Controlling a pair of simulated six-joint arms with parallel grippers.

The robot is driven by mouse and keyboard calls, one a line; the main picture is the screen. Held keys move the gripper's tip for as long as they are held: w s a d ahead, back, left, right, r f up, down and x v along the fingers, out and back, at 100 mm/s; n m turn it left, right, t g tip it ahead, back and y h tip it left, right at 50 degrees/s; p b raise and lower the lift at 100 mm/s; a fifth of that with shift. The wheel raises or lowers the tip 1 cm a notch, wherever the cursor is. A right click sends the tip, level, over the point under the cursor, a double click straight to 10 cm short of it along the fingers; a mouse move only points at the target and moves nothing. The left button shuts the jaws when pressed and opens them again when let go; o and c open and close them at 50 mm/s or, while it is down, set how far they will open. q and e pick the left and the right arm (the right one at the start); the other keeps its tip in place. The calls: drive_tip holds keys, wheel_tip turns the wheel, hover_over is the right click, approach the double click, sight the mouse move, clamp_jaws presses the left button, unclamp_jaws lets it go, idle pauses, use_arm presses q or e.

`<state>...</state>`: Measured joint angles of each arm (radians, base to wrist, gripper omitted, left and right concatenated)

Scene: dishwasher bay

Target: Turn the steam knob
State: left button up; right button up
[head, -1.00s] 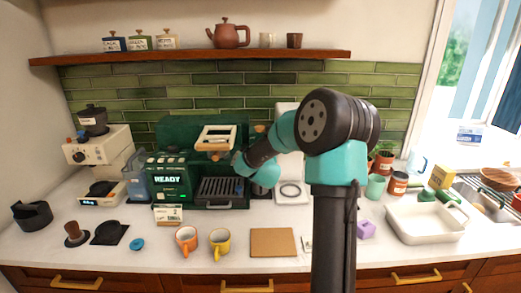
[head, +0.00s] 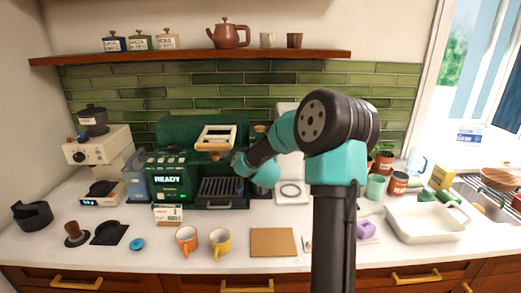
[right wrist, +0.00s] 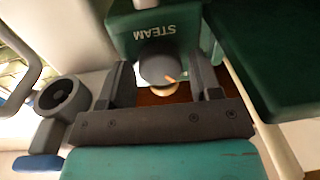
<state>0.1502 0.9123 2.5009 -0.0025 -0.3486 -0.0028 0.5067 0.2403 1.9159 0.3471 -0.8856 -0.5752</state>
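The dark green coffee machine (head: 185,132) stands against the tiled wall with a lit READY display. In the right wrist view, its green panel (right wrist: 120,22) carries the label STEAM, upside down. The round dark grey steam knob (right wrist: 156,66) with a small orange mark sits by that label. My right gripper (right wrist: 163,78) has its fingers apart, one on each side of the knob, with a visible gap on both sides. In the head view, my right arm reaches to the machine's right side and hides the knob. My left gripper is not in view.
A black drip grate (head: 220,187) lies at the machine's front. In the wrist view, a dark round fitting (right wrist: 62,97) is left of the gripper.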

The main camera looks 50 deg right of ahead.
drive_tip(key=shift+o, duration=0.9)
drive_tip(key=shift+a, duration=0.1)
drive_tip(key=v, duration=1.7)
drive_tip(key=shift+s, duration=0.2)
drive_tip(key=shift+f, duration=0.1)
drive_tip(key=n, duration=0.7)
drive_tip(key=shift+r, duration=0.25)
drive_tip(key=shift+w+d, duration=0.1)
drive_tip(key=shift+d, duration=0.15)
drive_tip(key=x, duration=1.7)
drive_tip(key=shift+w, duration=0.25)
